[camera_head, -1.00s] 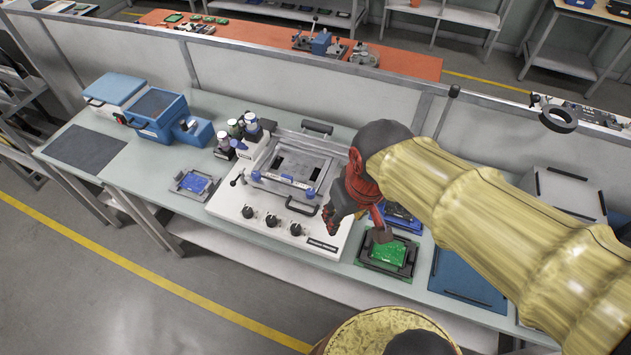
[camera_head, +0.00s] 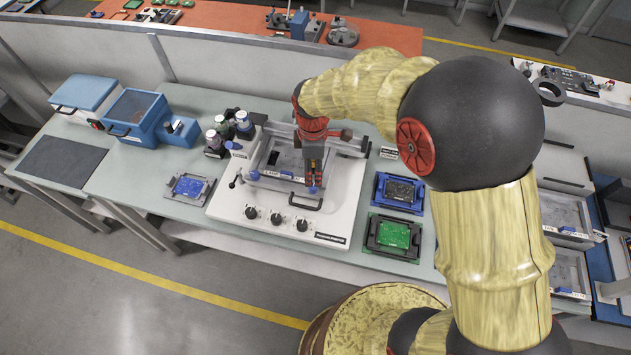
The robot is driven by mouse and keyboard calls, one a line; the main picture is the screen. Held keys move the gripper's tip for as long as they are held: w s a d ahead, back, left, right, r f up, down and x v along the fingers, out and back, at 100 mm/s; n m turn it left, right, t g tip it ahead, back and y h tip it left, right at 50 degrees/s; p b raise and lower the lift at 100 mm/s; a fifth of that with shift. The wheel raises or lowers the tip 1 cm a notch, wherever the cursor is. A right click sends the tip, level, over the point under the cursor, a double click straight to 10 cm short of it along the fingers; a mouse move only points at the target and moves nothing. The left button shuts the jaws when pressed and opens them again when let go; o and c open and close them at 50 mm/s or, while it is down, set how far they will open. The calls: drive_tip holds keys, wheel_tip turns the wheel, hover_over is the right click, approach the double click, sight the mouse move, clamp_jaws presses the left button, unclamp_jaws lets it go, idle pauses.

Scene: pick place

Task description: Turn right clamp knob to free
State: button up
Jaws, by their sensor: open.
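A white machine (camera_head: 232,208) stands on the bench with a grey metal frame (camera_head: 262,157) on top. Its left clamp knob (camera_head: 254,175) is small and blue, at the frame's front left. The right clamp knob (camera_head: 313,190) is also blue, at the front right, directly below my gripper (camera_head: 313,182) in the picture. My gripper is open and points down, its fingers at or just above the right knob. I cannot tell whether they touch it. The gripper hides part of the knob and of the frame's right side. The knob's turn angle is not readable.
A handle (camera_head: 306,204) and several black knobs (camera_head: 275,217) are at the machine's front. Bottles (camera_head: 243,121) stand at its back left. A blue board holder (camera_head: 380,194) and a green board (camera_head: 394,235) lie to the right, another blue board (camera_head: 187,186) to the left.

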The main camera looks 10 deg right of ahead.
wheel_tip(320, 180, down, 8)
drive_tip(key=shift+r+b, duration=0.2)
drive_tip(key=shift+b, duration=0.2)
drive_tip(key=c, duration=0.3)
clamp_jaws()
